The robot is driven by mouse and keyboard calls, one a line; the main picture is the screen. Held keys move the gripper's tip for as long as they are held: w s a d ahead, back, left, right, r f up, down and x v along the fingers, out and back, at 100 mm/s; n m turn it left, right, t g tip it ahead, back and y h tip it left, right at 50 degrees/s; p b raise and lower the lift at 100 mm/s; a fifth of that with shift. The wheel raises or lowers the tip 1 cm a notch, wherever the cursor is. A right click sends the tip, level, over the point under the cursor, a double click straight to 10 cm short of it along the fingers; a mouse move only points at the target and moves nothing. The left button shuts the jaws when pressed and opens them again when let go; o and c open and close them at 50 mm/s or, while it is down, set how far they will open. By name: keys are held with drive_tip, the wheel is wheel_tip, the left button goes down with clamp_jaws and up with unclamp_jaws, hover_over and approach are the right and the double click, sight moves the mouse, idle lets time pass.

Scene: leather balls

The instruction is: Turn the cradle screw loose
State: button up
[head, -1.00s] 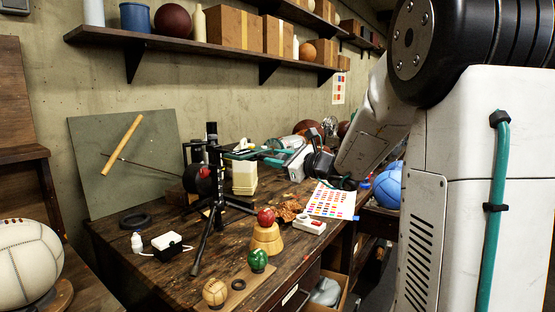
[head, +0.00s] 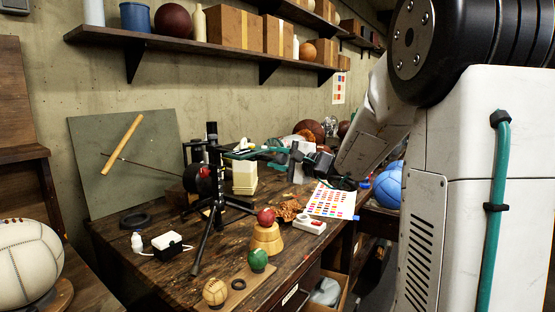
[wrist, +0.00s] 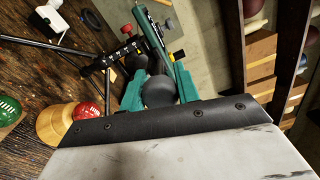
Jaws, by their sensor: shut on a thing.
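A black stand (head: 212,190) with a tall post and splayed legs stands on the workbench and bears a dark red round part (head: 204,178) on its left side. My gripper (head: 236,152) reaches in from the right, its teal fingers beside the post. In the wrist view the teal fingers of my gripper (wrist: 142,28) close in near a black marked bar (wrist: 118,54) of the stand. They are shut on the cradle screw, which is mostly hidden between the tips.
A cream block stack (head: 244,178) stands close beneath my gripper. A red ball (head: 266,217) on a wooden stand, a green ball (head: 258,260) and a tan ball (head: 215,291) are near the front edge. A colour chart (head: 333,200) lies right. A shelf (head: 200,45) runs above.

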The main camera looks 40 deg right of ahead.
drive_tip(key=n, duration=0.4)
drive_tip(key=shift+f+n, duration=0.1)
drive_tip(key=shift+n, duration=0.2)
drive_tip(key=n, duration=0.4)
drive_tip(key=shift+n, duration=0.3)
drive_tip(key=n, duration=0.4)
drive_tip(key=shift+f+n, duration=0.1)
drive_tip(key=shift+n, duration=2.1)
drive_tip(key=o, duration=1)
drive_tip(key=shift+c, duration=0.2)
